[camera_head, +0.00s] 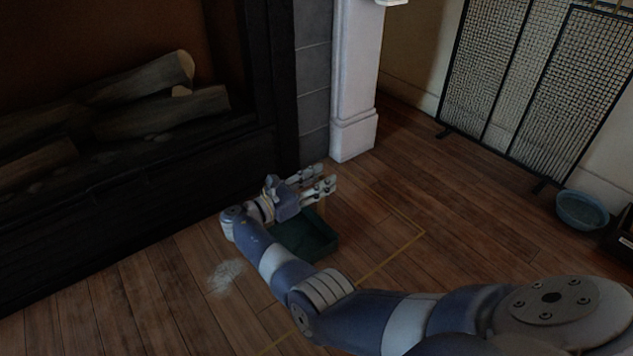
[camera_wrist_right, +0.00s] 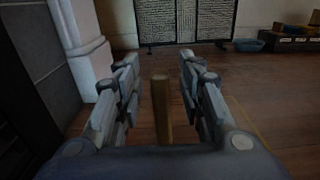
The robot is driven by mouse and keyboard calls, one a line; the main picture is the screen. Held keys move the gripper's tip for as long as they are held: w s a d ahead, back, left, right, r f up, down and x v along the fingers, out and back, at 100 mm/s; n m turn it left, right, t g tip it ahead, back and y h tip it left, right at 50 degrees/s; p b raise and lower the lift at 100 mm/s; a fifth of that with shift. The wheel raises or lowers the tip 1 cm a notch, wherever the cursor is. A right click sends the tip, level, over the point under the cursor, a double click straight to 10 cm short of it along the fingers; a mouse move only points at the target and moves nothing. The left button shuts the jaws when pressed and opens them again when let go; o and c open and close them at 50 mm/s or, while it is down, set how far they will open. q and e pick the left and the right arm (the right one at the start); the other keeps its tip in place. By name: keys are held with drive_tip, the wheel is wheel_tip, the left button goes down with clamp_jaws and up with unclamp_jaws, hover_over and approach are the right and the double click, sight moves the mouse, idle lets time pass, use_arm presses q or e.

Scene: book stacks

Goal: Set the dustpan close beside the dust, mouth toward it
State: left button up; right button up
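The dark teal dustpan (camera_head: 308,238) lies on the wooden floor in the head view, partly covered by my right forearm and wrist. Which side its mouth faces is hard to tell. The pale dust (camera_head: 225,276) lies on the floor to its left, apart from it, with my arm crossing between them. My right gripper (camera_head: 328,176) is open, just beyond the dustpan. In the wrist view an upright brown bar (camera_wrist_right: 161,112), perhaps the dustpan's handle, shows between the spread fingers, with gaps on both sides. My left gripper is in neither view.
A dark fireplace with logs (camera_head: 150,90) fills the left, beside a white pillar base (camera_head: 354,135). A mesh screen (camera_head: 515,85) stands at the back right. A blue bowl (camera_head: 582,211) sits near it. A yellow outline (camera_head: 392,262) marks the floor. Floor right of the dustpan is clear.

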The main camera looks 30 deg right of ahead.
drive_tip(key=shift+r, duration=0.1)
drive_tip(key=a+p, duration=0.1)
drive_tip(key=a, duration=0.4)
drive_tip(key=shift+s+a+r+p, duration=0.1)
drive_tip(key=shift+s+a+p, duration=0.1)
drive_tip(key=shift+p, duration=0.15)
drive_tip(key=a+b, duration=0.1)
drive_tip(key=a, duration=0.5)
drive_tip(key=shift+s+a, duration=0.25)
